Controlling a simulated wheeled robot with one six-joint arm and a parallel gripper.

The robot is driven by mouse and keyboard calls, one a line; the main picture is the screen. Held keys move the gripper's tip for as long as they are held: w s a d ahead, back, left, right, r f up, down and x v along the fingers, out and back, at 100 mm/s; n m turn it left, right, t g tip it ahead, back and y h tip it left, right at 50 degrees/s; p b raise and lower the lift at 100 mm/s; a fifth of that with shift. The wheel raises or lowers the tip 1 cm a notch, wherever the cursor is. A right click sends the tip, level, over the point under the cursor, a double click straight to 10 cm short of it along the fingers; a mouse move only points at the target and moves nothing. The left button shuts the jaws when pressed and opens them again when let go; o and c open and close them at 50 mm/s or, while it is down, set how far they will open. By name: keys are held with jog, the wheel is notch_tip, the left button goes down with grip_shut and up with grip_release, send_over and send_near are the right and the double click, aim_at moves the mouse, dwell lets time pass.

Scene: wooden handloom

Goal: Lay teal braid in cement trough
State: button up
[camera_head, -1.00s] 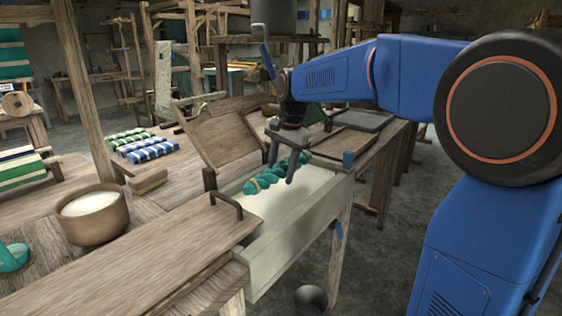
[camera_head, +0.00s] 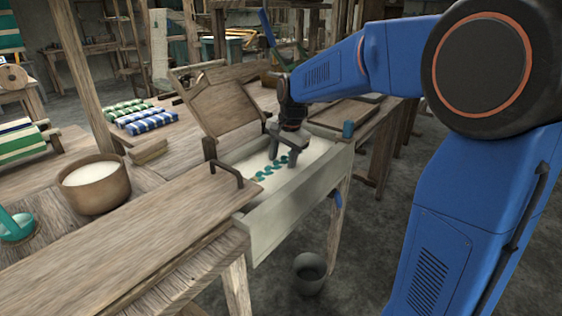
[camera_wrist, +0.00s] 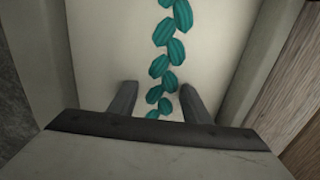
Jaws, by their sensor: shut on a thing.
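The teal braid (camera_head: 268,171), a chain of leaf-shaped lobes, lies low in the long pale cement trough (camera_head: 300,203), at the surface of the off-white filling. Parts of it look sunk in or hidden in the head view. My gripper (camera_head: 282,158) points down into the trough, its fingers on either side of the braid's near end, shut on it. In the wrist view, the braid (camera_wrist: 161,67) runs from between my gripper's fingers (camera_wrist: 157,92) up to the top edge, roughly along the trough's middle. The trough's walls (camera_wrist: 232,85) stand on both sides.
A hinged wooden lid (camera_head: 219,103) stands raised behind the trough. A plank with a dark handle (camera_head: 227,174) covers the left end. A bowl of white material (camera_head: 94,186) and striped cloth stacks (camera_head: 150,122) sit to the left.

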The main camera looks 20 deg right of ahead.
jog(key=o, duration=1)
jog(key=shift+c, duration=0.2)
notch_tip(320, 180, up, 17)
jog(key=s+d, duration=0.2)
jog(key=s, duration=0.1)
jog(key=s+d+f+n+t, duration=0.1)
jog(key=s+f+n, duration=0.2)
jog(key=s+f, duration=0.3)
jog(key=s+d+f+n+t, duration=0.1)
jog(key=s+f+n, duration=0.3)
jog(key=s, duration=1)
jog(key=s+d+f+n+t+h, duration=0.1)
jog(key=s+d+f+n, duration=0.2)
jog(key=s+f, duration=0.5)
jog(key=shift+s+f+n, duration=0.25)
jog(key=shift+s+n, duration=0.15)
jog(key=shift+s, duration=0.8)
